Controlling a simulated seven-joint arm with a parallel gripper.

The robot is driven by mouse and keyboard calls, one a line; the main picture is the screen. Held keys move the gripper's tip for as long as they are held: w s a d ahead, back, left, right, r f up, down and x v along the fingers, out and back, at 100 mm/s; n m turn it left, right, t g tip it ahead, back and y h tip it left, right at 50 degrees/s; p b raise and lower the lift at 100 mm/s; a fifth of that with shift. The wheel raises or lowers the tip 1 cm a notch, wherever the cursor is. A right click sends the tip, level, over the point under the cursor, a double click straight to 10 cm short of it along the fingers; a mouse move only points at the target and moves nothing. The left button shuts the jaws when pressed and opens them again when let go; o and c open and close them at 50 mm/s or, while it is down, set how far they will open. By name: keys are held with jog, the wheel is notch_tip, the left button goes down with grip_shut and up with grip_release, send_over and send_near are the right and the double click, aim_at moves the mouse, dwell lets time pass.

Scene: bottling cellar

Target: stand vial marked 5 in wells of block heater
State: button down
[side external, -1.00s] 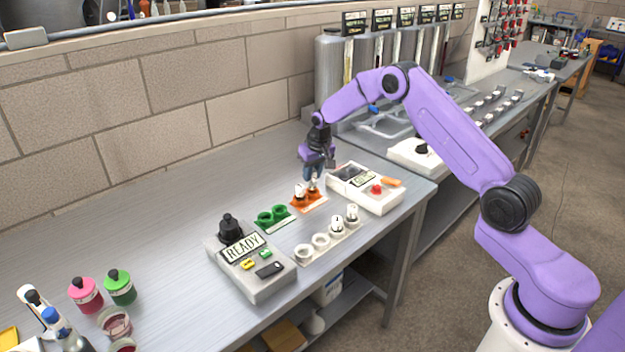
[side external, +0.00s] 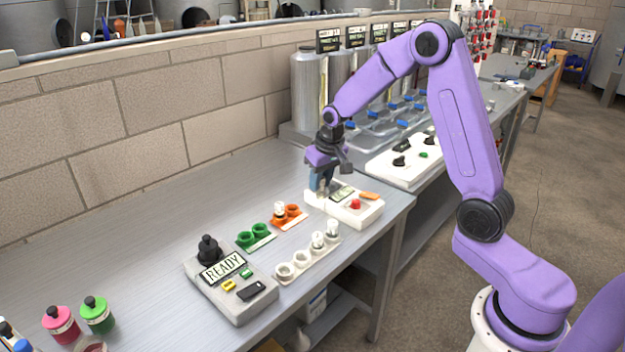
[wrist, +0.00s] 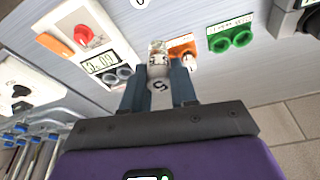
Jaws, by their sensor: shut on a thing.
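My gripper (side external: 321,188) is shut on a vial that shows a 5 in the wrist view (wrist: 158,70). The vial is between the fingers, its light glass end pointing away from the wrist camera. The block heater (side external: 368,213) is a white box with a display, a red button and an orange switch. In the wrist view the heater (wrist: 66,24) shows two grey wells (wrist: 117,75) just left of the vial; they look empty. In the side view my gripper is over the heater's far left end and hides the wells. I cannot tell the vial's height above it.
An orange holder (side external: 290,222) with one vial (side external: 279,209), an empty-looking green holder (side external: 257,237) and a white holder (side external: 305,263) with two vials stand nearby. A grey READY box (side external: 225,292) sits at front left. A white panel with knobs (side external: 400,172) is behind the heater.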

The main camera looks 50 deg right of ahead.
jog(key=shift+s, duration=0.15)
jog(key=shift+w+d+r, duration=0.1)
jog(key=shift+w+d, duration=0.15)
jog(key=w+d+f, duration=0.3)
jog(key=w+d, duration=0.7)
jog(key=d, duration=0.2)
jog(key=shift+w+d+f, duration=0.25)
jog(key=shift+d+f, duration=0.05)
jog(key=shift+f, duration=1.9)
jog(key=shift+f, duration=2.2)
jog(key=c, duration=0.9)
grip_release()
jog(key=shift+o, duration=0.5)
jog(key=shift+a, duration=0.15)
